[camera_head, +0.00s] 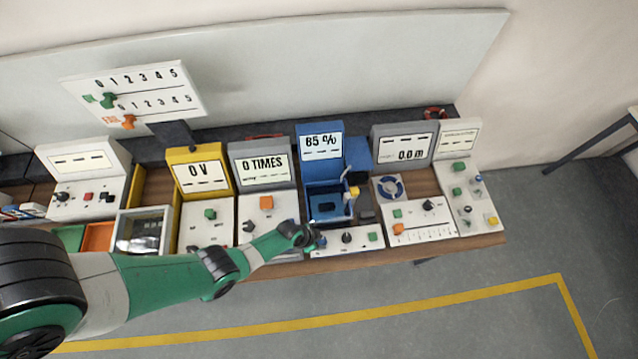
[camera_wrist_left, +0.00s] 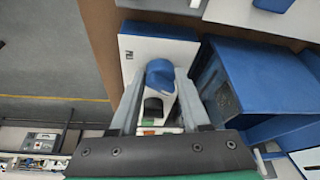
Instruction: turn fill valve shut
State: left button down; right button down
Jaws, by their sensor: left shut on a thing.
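The blue fill valve knob (camera_wrist_left: 160,72) sits on the white front panel (camera_head: 358,240) of the blue station. My left gripper (camera_head: 312,240) is at the left end of that panel. In the left wrist view my left gripper (camera_wrist_left: 160,92) has one finger on each side of the knob and is shut on it. The blue station's display (camera_head: 322,145) reads 65 %. Its blue tank (camera_head: 327,207) stands behind the panel and also shows in the left wrist view (camera_wrist_left: 262,80). My fingers hide most of the knob in the head view. My right gripper is not in view.
A black knob (camera_head: 347,238) and a green button (camera_head: 373,237) are on the same panel. The grey "0 TIMES" station (camera_head: 262,163) stands to the left and the "0.0 m" station (camera_head: 404,145) to the right. Open floor lies in front of the bench.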

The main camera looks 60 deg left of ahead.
pick_arm(q)
jog(key=n+y, duration=0.1)
jog(key=n, duration=0.2)
jog(key=shift+d, duration=0.2)
jog(key=shift+d+n+y+b, duration=0.1)
jog(key=shift+n+y+b, duration=0.55)
jog(key=shift+n, duration=1.15)
jog(key=shift+c, duration=1.9)
grip_release()
jog(key=shift+r, duration=0.1)
